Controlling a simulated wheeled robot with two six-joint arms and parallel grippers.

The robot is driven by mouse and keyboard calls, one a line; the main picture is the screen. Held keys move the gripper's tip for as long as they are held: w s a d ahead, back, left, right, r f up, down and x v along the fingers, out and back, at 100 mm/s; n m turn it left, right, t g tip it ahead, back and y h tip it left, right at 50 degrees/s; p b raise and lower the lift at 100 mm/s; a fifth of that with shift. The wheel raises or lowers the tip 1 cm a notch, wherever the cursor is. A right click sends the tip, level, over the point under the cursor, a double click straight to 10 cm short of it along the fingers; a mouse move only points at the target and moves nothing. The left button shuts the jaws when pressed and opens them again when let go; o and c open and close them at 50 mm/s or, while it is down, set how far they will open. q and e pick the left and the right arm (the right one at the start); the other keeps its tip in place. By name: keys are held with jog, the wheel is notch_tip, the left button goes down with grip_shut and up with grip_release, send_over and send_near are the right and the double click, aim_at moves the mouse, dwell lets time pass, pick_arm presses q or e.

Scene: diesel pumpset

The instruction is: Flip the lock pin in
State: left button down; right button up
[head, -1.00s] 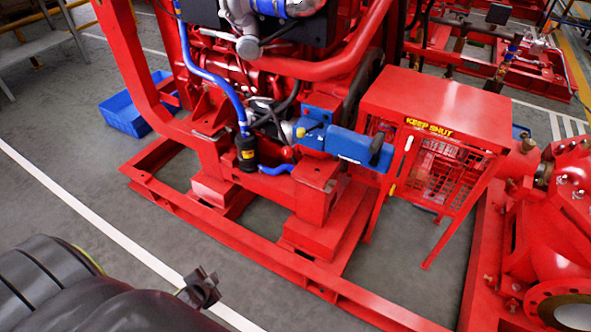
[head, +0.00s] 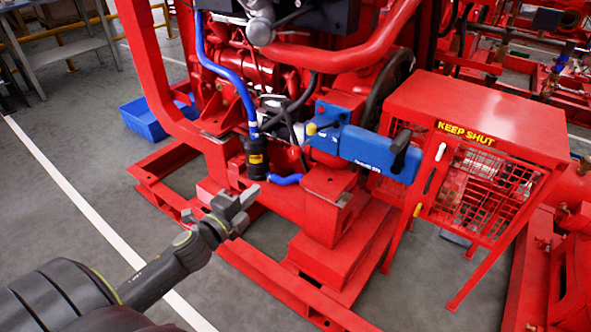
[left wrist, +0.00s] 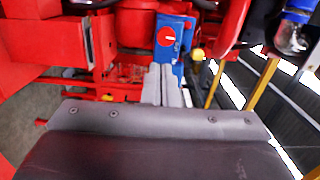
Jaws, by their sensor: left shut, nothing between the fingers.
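A blue unit with a long blue arm (head: 365,150) is mounted on the red pumpset; a black grip (head: 400,148) stands at the arm's right end. A small yellow knob (head: 311,128) is on the unit's left side, but I cannot tell for sure which part is the lock pin. My left gripper (head: 236,207) is shut and empty, left of and below the blue unit and apart from it. In the left wrist view, its closed fingers (left wrist: 160,86) show in front of the blue unit (left wrist: 178,58), with a red round knob (left wrist: 166,36) and the yellow knob (left wrist: 197,54).
The red "KEEP SHUT" mesh cabinet (head: 480,115) stands right of the blue unit. A black cylinder (head: 256,157) and blue hose (head: 222,75) hang close to its left. The red base frame (head: 270,275) lies below. A blue bin (head: 143,120) is on the floor behind.

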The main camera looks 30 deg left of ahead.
aim_at(294, 155)
pick_arm(q)
jog(key=shift+d+r, duration=0.25)
jog(key=shift+r, duration=0.15)
pick_arm(e)
jog(key=shift+r, duration=0.25)
